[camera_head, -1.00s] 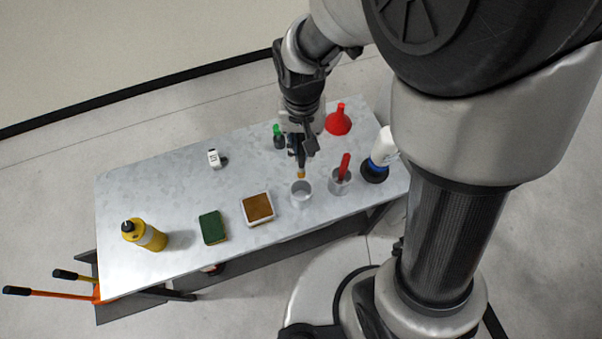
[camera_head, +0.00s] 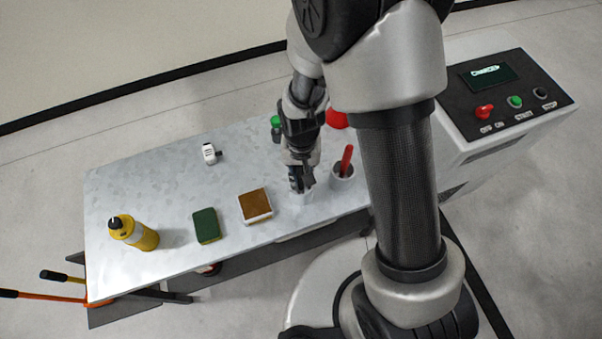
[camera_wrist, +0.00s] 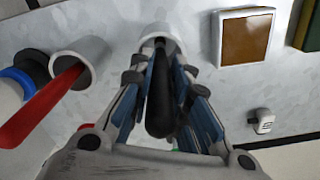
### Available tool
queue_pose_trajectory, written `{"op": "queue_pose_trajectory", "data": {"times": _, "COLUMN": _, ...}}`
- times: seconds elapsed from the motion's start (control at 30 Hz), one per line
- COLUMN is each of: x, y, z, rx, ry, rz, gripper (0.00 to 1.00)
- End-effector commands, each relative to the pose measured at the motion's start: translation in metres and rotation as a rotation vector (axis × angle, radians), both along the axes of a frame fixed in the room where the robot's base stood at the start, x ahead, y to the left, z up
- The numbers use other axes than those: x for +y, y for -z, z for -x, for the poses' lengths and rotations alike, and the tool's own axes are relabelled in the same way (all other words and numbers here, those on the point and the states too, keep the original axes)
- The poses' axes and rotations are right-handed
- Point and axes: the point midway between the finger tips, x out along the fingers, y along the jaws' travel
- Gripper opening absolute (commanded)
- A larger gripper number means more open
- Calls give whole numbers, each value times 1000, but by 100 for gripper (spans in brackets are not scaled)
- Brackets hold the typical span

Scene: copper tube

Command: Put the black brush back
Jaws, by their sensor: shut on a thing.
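My gripper (camera_head: 301,182) is over the grey cup (camera_head: 307,198) near the table's front edge and hides much of it. In the wrist view my gripper (camera_wrist: 162,52) is shut on the black brush (camera_wrist: 161,100), whose dark handle points back toward the camera. The brush's far end meets the mouth of the cup (camera_wrist: 160,32). Its tip is hidden, so I cannot tell how deep it sits. A second grey cup (camera_head: 342,171) holds a red-handled tool (camera_head: 346,158); that tool also shows in the wrist view (camera_wrist: 40,105).
Left of the cup are a brown pad in a white tray (camera_head: 255,205), a green sponge (camera_head: 206,225) and a yellow bottle (camera_head: 134,232). A small white item (camera_head: 210,153) lies behind them. A control panel (camera_head: 510,92) stands right. The table's back left is clear.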

Motion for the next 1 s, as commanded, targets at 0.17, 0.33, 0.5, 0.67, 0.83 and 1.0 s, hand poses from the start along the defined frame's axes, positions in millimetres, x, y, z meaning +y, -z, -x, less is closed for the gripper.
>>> {"op": "queue_pose_trajectory", "data": {"times": 0.17, "x": 0, "y": 1, "z": -1, "rx": -2, "ry": 0, "rz": -1, "gripper": 0}}
{"op": "queue_pose_trajectory", "data": {"times": 0.33, "x": 0, "y": 1, "z": 0, "rx": -1, "ry": 0, "rz": -1, "gripper": 26}}
{"op": "queue_pose_trajectory", "data": {"times": 0.5, "x": 0, "y": 1, "z": 0, "rx": -1, "ry": 0, "rz": -1, "gripper": 36}}
{"op": "queue_pose_trajectory", "data": {"times": 0.67, "x": 0, "y": 1, "z": 0, "rx": -1, "ry": 0, "rz": -1, "gripper": 36}}
{"op": "queue_pose_trajectory", "data": {"times": 0.83, "x": 0, "y": -2, "z": -1, "rx": -2, "ry": 0, "rz": -1, "gripper": 36}}
{"op": "queue_pose_trajectory", "data": {"times": 1.0, "x": 0, "y": -26, "z": -1, "rx": -5, "ry": 0, "rz": -1, "gripper": 36}}
